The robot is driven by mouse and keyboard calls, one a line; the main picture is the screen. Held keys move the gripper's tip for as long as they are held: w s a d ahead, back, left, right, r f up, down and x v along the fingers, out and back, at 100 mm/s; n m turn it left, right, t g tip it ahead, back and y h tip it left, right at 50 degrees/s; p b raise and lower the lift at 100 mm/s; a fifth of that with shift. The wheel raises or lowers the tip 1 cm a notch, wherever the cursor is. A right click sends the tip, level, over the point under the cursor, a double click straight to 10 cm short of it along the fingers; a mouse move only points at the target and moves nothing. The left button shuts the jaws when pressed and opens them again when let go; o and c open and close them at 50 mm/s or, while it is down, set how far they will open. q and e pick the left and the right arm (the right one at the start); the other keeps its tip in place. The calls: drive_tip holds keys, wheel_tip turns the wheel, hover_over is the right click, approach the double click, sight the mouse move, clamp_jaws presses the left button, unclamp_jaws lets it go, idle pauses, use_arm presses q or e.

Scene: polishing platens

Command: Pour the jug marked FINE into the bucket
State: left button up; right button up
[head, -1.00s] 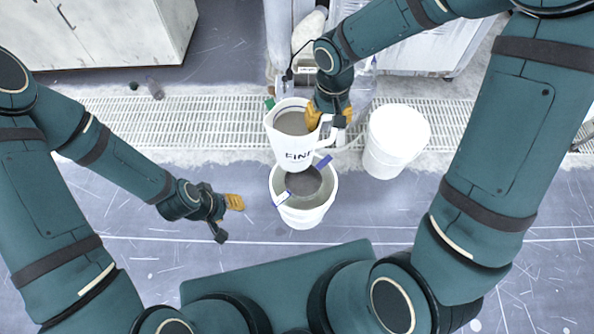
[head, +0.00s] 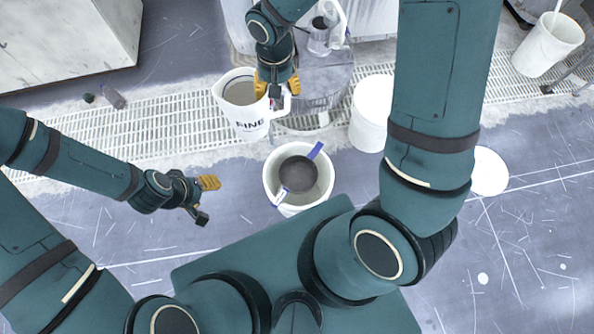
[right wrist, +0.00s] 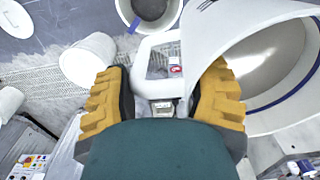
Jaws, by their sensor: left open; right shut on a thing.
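The white jug marked FINE (head: 238,116) is in the head view, beyond the bucket and a little to its left. It looks roughly upright, with grey contents inside. My right gripper (head: 277,86) is shut on its handle; in the right wrist view the jug's handle (right wrist: 142,62) lies between the yellow fingers. The white bucket (head: 272,184) stands on the floor, apart from the jug, with a dark grey round piece and blue-marked tabs at its mouth. The bucket also shows at the top of the right wrist view (right wrist: 125,10). My left gripper (head: 204,199) is open and empty, left of the bucket.
A closed white bucket (head: 370,115) stands right of the jug. A metal drum (head: 325,80) with a clear jug on it stands behind. Another white bucket (head: 545,45) is at far right, and a white disc (head: 490,172) lies on the floor. A floor grating (head: 170,125) runs across.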

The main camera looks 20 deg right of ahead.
drive_tip(key=a+f+m, duration=0.2)
drive_tip(key=f, duration=0.1)
drive_tip(key=w+a+f+m+b, duration=0.1)
drive_tip(key=a+f+m, duration=0.1)
drive_tip(key=f+m, duration=0.1)
drive_tip(key=w+a+f+m+b, duration=0.1)
drive_tip(key=a+f+m, duration=0.1)
drive_tip(key=f+m, duration=0.1)
drive_tip(key=shift+w+f, duration=0.2)
drive_tip(key=shift+f, duration=0.15)
drive_tip(key=w+a+f+m+b, duration=0.1)
drive_tip(key=a+f+m, duration=0.3)
drive_tip(key=f+m, duration=0.5)
drive_tip(key=w+a+f+m+b, duration=0.1)
drive_tip(key=a+f+m+b, duration=0.3)
drive_tip(key=f+m, duration=0.5)
drive_tip(key=w+a+f+m+b, duration=0.2)
drive_tip(key=f+m, duration=0.8)
drive_tip(key=f, duration=0.7)
drive_tip(key=shift+a+b, duration=0.75)
drive_tip(key=shift+a, duration=0.45)
drive_tip(key=shift+d+r+y, duration=0.1)
drive_tip(key=shift+y, duration=0.2)
